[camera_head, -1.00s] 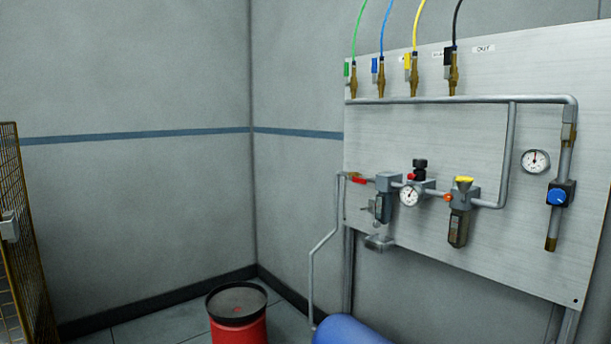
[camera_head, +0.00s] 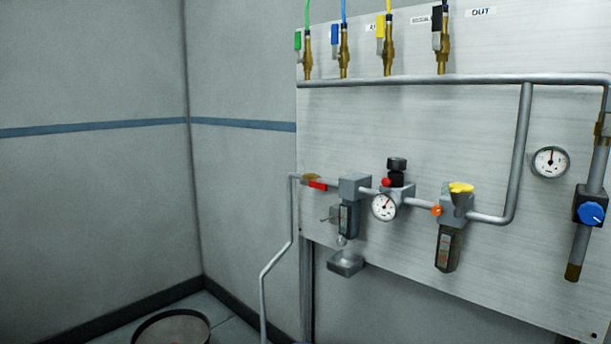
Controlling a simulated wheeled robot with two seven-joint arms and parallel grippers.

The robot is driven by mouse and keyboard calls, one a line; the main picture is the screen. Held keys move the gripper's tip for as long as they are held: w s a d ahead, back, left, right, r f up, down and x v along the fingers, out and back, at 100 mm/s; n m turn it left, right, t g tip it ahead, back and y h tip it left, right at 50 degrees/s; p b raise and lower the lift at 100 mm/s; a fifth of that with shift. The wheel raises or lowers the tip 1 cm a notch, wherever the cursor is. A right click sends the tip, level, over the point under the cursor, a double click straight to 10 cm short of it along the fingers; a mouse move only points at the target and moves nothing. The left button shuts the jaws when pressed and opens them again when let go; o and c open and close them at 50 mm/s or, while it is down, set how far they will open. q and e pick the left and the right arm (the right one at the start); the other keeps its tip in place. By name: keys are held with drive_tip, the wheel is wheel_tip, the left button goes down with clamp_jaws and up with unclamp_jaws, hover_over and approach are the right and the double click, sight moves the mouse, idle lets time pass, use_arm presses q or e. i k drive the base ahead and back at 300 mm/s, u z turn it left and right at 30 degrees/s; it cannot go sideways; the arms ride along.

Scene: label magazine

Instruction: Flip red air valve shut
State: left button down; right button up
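The red air valve (camera_head: 317,185) has a small red lever on a brass body. It sits at the left end of the horizontal pipe run, near the left edge of the grey panel (camera_head: 400,125). The red lever lies roughly along the pipe, tilted slightly down to the right. A grey pipe (camera_head: 279,258) comes up from below to the valve. Neither of my grippers shows in the head view.
Right of the valve are a grey filter unit (camera_head: 349,205), a round gauge (camera_head: 384,207) and a yellow-topped unit (camera_head: 452,225). A dark round lid (camera_head: 172,328) stands at the bottom left. Space before the panel looks clear.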

sight(311, 183)
drive_tip(key=z, duration=0.65)
drive_tip(key=i, duration=0.8)
drive_tip(key=z, duration=0.75)
